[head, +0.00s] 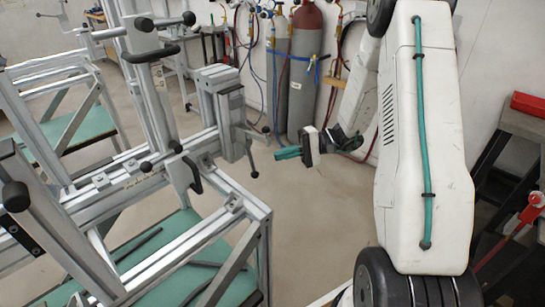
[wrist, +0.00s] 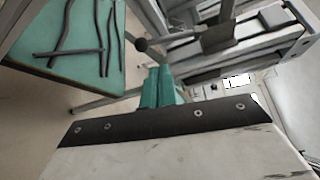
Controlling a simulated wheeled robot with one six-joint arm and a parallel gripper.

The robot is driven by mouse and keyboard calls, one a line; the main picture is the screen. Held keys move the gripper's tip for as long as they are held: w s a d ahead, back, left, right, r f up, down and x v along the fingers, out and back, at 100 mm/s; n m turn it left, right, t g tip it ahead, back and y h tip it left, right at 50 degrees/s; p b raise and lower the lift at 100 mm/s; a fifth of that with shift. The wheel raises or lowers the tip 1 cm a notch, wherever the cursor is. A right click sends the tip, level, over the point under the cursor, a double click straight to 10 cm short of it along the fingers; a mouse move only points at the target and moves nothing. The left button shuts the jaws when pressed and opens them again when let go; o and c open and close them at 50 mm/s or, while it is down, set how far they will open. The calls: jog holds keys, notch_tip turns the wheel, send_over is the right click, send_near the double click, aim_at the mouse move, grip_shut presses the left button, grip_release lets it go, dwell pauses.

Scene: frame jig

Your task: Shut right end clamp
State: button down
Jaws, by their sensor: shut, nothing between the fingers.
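The jig (head: 215,180) is a silver aluminium-profile frame on the left of the head view. The right end clamp (head: 232,122) appears to be the grey block at its right end, with a thin lever (head: 252,158) hanging below a short horizontal bar. I cannot tell whether this clamp is open or shut. My gripper (head: 287,153) has teal fingers, shut and empty, just right of the lever and apparently apart from it. In the wrist view the fingers (wrist: 158,88) are together, pointing toward a dark knob (wrist: 141,45) on a thin rod.
Several dark rods lie on the teal shelf (head: 185,262) under the frame; they also show on the shelf in the wrist view (wrist: 108,70). Gas cylinders (head: 303,75) stand at the back wall. A bench with a red box (head: 530,104) is at right. Bare floor lies below my gripper.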

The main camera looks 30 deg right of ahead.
aim_at(252, 162)
jog(key=x, duration=0.7)
jog(key=shift+a, duration=0.35)
